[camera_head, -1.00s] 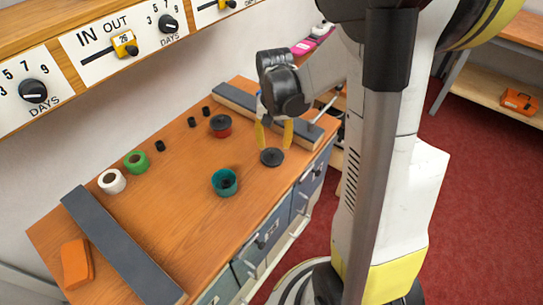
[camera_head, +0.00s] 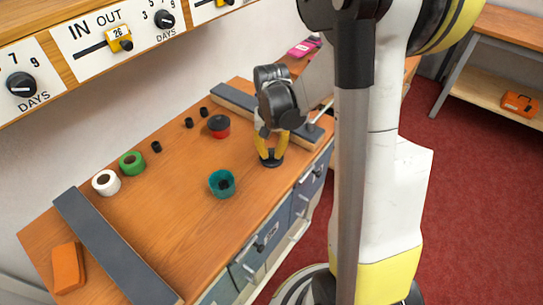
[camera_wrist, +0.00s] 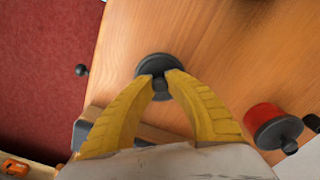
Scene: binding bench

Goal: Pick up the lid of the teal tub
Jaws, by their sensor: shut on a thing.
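The teal tub (camera_head: 222,184) stands open on the wooden bench, with something dark inside it. Its lid appears to be the dark round disc with a knob, lying on the bench to the right of the tub; the lid (camera_head: 272,161) also shows in the wrist view (camera_wrist: 147,66). My gripper (camera_head: 270,157) is over the lid, with its yellow fingers reaching down to it. In the wrist view the fingertips of my gripper (camera_wrist: 160,84) are shut on the knob. The lid looks to be at bench level; I cannot tell any gap beneath it.
A red tub with a dark lid (camera_head: 219,126) stands behind the teal tub. A grey bar (camera_head: 110,245) and orange block (camera_head: 68,267) lie at front left. Another grey bar is behind my gripper.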

